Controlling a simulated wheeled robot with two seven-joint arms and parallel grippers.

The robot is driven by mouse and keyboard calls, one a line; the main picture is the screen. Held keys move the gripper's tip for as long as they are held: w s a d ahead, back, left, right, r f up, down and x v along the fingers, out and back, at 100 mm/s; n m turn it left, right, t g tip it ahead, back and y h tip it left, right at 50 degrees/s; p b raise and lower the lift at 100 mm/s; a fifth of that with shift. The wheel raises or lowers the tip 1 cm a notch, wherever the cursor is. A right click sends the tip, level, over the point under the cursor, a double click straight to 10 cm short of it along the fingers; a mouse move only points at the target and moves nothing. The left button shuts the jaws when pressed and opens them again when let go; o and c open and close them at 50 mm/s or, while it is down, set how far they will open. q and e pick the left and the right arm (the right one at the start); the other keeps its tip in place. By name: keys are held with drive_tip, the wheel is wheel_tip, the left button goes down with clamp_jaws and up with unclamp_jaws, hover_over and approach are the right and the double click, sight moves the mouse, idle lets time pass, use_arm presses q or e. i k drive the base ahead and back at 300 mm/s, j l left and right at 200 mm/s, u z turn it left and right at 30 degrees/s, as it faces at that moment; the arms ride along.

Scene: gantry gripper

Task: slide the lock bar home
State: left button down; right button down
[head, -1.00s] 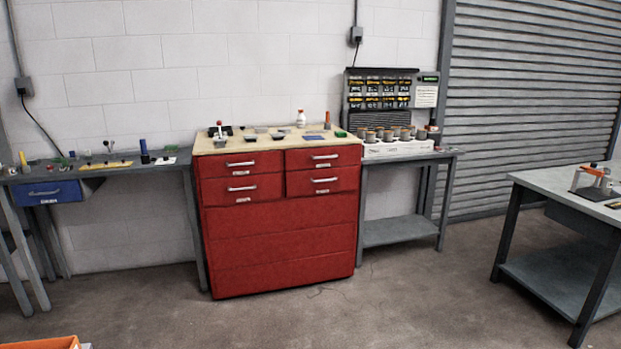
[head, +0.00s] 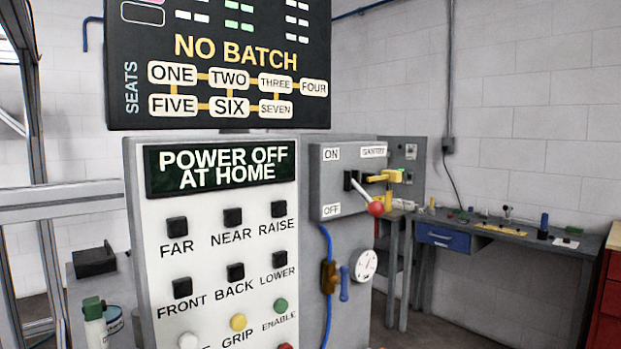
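A grey switch box (head: 330,182) labelled ON, OFF and GANTRY stands right of the control panel (head: 215,300). Its lever (head: 361,191) has a red knob (head: 375,208) and slants down to the right. A yellow bar-like part (head: 384,177) sticks out beside the lever; it looks like the lock bar. I cannot tell how far in it sits. The panel display (head: 221,167) reads POWER OFF AT HOME. Neither of my grippers is in view.
A dark board (head: 218,65) reading NO BATCH stands above the panel. A blue cable and blue-handled part (head: 344,283) hang below the switch box, beside a round dial (head: 366,265). A bench (head: 560,245) with a blue drawer (head: 452,237) stands behind right.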

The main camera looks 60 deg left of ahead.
sight(389, 176)
drive_tip(key=u, duration=1.65)
